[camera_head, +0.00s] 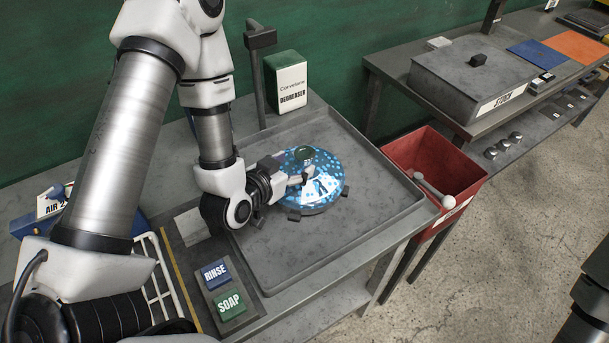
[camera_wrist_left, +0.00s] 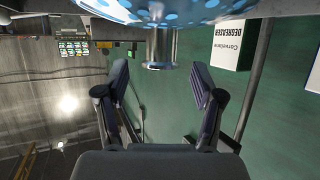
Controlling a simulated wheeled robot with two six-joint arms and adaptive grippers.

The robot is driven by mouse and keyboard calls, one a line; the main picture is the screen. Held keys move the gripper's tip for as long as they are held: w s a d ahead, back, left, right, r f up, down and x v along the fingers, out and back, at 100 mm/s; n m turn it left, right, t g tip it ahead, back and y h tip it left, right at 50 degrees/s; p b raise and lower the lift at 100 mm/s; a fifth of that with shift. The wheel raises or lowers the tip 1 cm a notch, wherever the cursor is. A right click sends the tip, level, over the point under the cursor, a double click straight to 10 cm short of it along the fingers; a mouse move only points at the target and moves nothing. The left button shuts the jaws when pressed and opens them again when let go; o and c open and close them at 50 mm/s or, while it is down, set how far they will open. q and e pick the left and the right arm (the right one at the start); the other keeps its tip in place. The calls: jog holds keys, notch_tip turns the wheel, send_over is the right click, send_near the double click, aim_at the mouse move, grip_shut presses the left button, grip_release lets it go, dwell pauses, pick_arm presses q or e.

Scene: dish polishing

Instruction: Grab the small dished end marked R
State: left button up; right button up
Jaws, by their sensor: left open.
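A round dished end (camera_head: 331,194) with a shiny face and blue dots lies on the grey tray (camera_head: 290,270). My right gripper is out of view.
A degreaser box (camera_head: 287,82) and a dark post (camera_head: 257,85) stand behind the tray. RINSE (camera_head: 216,273) and SOAP (camera_head: 230,304) blocks sit at the front left. A red bin (camera_head: 408,158) stands right of the tray. A STOCK box (camera_head: 465,72) is on the far bench.

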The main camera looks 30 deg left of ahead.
aim_at(300, 162)
pick_arm(q)
jog(key=shift+w+d+f+b, duration=0.1)
jog(key=shift+d+f+b, duration=0.1)
jog(key=shift+f+b, duration=0.2)
jog(key=shift+w+r, duration=0.1)
jog(key=shift+w, duration=0.1)
jog(key=shift+w+a+f+b, duration=0.1)
jog(key=shift+w+f+b, duration=0.45)
jog(key=shift+b, duration=0.2)
jog(key=p+x, duration=0.1)
jog(key=x, duration=0.2)
jog(key=shift+w+a+p, duration=0.1)
jog(key=shift+w+p, duration=0.3)
jog(key=shift+w, duration=0.05)
jog(key=shift+c, duration=1)
grip_shut()
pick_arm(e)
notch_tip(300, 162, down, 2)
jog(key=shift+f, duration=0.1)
